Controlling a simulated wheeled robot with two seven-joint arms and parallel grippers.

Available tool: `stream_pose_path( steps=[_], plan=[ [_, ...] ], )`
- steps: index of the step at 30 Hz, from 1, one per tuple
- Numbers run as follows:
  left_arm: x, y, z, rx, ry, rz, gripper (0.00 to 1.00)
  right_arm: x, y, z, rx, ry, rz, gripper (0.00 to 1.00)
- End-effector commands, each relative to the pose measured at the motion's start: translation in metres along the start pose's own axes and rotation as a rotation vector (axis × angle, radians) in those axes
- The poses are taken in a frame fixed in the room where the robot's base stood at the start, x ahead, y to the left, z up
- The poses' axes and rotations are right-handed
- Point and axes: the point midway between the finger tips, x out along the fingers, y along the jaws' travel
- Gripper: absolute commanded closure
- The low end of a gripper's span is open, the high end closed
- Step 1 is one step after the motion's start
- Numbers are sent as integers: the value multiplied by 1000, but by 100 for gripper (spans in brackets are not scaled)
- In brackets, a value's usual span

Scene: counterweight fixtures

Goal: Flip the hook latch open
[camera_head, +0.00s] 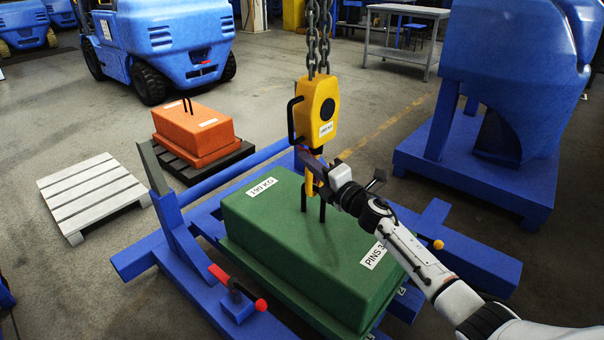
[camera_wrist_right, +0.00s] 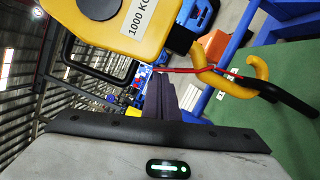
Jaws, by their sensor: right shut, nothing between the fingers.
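The yellow hoist block (camera_head: 316,108) hangs on chains above the green counterweight (camera_head: 290,245). Its yellow hook (camera_wrist_right: 228,84) curves beside the black lifting bar (camera_wrist_right: 290,97) of the weight; I cannot tell whether the bar sits inside the hook. A thin red latch (camera_wrist_right: 185,70) runs across by the hook's neck, its left end close to my fingertips. My right gripper (camera_head: 313,167) is shut and empty beside the hook, just below the block; its dark fingers also show in the right wrist view (camera_wrist_right: 160,84). Contact with the latch is unclear. My left gripper is out of view.
The green weight stands on a blue frame (camera_head: 135,262) with a red-handled clamp (camera_head: 238,287) at its front. An orange weight (camera_head: 195,127) and a pale pallet (camera_head: 92,197) lie to the left. A black handle (camera_head: 293,120) sticks out from the block's left side.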

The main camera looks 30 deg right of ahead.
Motion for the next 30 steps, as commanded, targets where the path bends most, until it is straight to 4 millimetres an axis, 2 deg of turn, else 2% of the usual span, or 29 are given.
stream_pose_path(
  steps=[13,17,20,23,30],
  plan=[
    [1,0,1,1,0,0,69,0,-1,-4,0,1,1,100],
    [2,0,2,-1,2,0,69,-2,-3,-23,2,6,2,100],
    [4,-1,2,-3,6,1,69,-3,-5,-46,5,10,3,100],
    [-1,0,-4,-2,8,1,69,-27,-4,-43,-1,8,-1,100],
    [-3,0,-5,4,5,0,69,-76,-6,-43,0,8,0,100]
  ],
)
